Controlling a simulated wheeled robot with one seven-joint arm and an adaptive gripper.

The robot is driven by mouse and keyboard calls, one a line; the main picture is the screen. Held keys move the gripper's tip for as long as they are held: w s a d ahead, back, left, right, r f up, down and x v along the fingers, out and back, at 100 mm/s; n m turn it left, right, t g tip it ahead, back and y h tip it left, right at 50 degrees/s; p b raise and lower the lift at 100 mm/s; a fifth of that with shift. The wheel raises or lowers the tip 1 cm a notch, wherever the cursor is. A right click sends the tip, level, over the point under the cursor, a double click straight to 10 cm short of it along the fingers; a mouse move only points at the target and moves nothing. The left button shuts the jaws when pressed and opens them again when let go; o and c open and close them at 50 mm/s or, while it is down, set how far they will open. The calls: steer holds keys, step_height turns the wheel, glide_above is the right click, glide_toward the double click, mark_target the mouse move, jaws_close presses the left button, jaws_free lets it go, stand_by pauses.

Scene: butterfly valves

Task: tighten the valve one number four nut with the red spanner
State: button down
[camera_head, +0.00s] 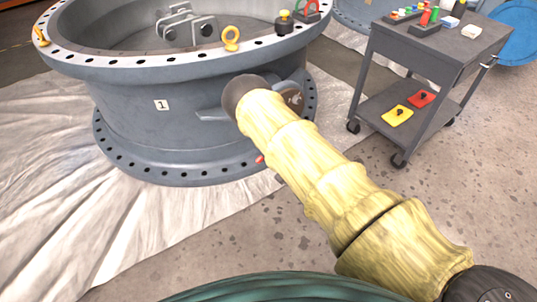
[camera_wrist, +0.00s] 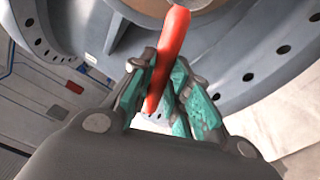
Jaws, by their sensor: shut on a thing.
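Valve one (camera_head: 165,130) is a big grey ring-shaped body with a "1" label, standing on the pale sheet. My arm reaches across to its right side, and my gripper is hidden in the head view. In the wrist view, my gripper (camera_wrist: 163,85) has its teal-padded fingers shut on the red spanner (camera_wrist: 172,45). A small red piece (camera_head: 260,159) shows beside the lower flange in the head view. I cannot make out nut number four.
A grey cart (camera_head: 437,57) stands at the right, with several small items on top and a yellow plate (camera_head: 398,116) and a red plate (camera_head: 421,98) on its lower shelf. A yellow eyebolt (camera_head: 232,38) stands on the valve's rim. Floor between cart and valve is clear.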

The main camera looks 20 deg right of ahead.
steer(key=p+v, duration=0.1)
steer(key=v, duration=0.3)
steer(key=shift+a, duration=0.1)
stand_by(0.4)
